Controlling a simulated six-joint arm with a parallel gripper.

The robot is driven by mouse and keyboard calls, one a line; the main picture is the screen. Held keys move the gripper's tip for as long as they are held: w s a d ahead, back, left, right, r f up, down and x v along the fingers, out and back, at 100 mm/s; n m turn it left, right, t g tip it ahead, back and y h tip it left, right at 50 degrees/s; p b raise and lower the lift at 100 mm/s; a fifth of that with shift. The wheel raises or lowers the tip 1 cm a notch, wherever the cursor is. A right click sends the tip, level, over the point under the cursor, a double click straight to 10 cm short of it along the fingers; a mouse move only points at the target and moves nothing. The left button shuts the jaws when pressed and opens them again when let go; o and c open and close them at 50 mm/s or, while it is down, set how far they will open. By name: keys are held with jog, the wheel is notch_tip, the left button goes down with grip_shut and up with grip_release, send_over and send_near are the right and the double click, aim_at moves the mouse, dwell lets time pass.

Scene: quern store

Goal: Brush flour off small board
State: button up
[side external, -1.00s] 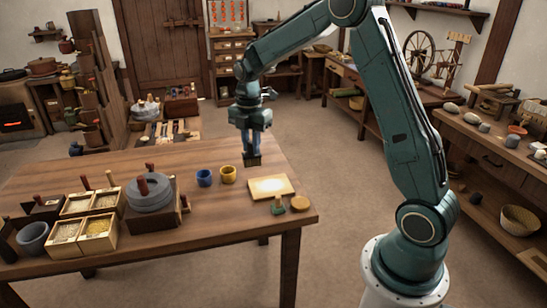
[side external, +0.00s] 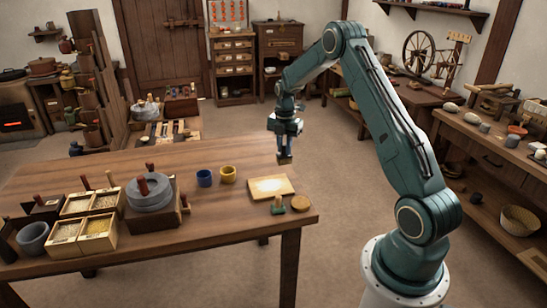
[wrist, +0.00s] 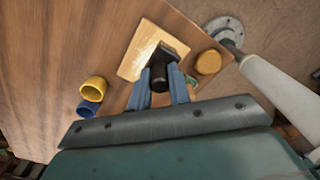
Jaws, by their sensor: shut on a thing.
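The small board (side external: 259,196) lies flat near the table's right end, with a pale patch of flour (side external: 270,185) in its middle. It also shows in the wrist view (wrist: 130,69), partly covered by what I hold. My gripper (side external: 286,149) is in the air above and slightly beyond the board's right side. Its blue fingers (wrist: 160,82) are shut on a dark brush (wrist: 171,51), which has a black handle and a wider block-like head. The brush hangs clear of the board in the side view (side external: 285,159). Its bristles cannot be made out.
A yellow cup (side external: 228,174) and a blue cup (side external: 204,178) stand left of the board. A round wooden disc (side external: 300,203) and a small green item (side external: 278,208) sit in front of it. The quern (side external: 151,195) and grain boxes (side external: 97,242) fill the table's left front.

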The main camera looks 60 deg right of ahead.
jog(key=shift+s+d+f, duration=0.1)
jog(key=shift+d+f, duration=0.05)
jog(key=shift+d, duration=0.15)
jog(key=shift+f, duration=0.15)
